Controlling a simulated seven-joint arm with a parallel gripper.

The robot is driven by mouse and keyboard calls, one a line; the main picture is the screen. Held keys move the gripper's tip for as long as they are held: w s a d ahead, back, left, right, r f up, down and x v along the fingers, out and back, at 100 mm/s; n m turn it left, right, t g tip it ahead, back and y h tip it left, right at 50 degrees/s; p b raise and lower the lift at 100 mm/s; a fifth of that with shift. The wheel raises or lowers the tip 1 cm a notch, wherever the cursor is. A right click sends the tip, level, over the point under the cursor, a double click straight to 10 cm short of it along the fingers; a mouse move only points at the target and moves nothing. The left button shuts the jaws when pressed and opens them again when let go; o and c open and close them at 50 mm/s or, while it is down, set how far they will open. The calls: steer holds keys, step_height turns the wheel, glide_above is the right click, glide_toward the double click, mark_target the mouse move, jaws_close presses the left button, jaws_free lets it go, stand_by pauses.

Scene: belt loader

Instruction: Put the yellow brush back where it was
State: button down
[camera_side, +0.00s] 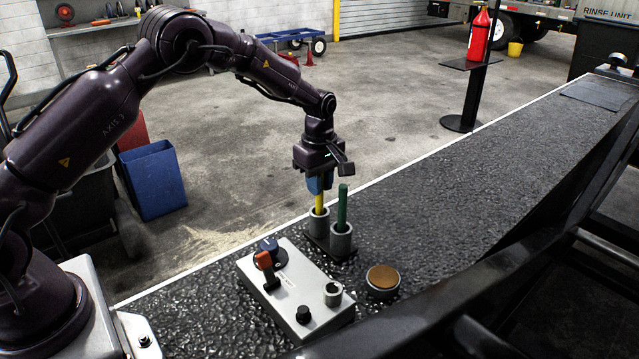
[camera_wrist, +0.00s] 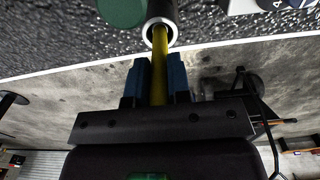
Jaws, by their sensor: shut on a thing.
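The yellow brush (camera_side: 320,200) stands upright below my gripper (camera_side: 319,184), which has blue fingers. In the wrist view, my gripper (camera_wrist: 160,80) is shut on the handle of the yellow brush (camera_wrist: 159,55). The brush's far end goes into the mouth of a grey cup (camera_side: 319,222), which also shows in the wrist view (camera_wrist: 161,16). How deep it sits in the cup is hidden. A green brush (camera_side: 343,206) stands in the neighbouring grey cup (camera_side: 340,241); its round green end shows in the wrist view (camera_wrist: 122,10).
The dark textured belt (camera_side: 480,180) is clear toward the far right.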

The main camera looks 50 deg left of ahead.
steer(key=shift+f, duration=0.25)
steer(key=c, duration=1.1)
jaws_free()
steer(key=shift+o, duration=0.2)
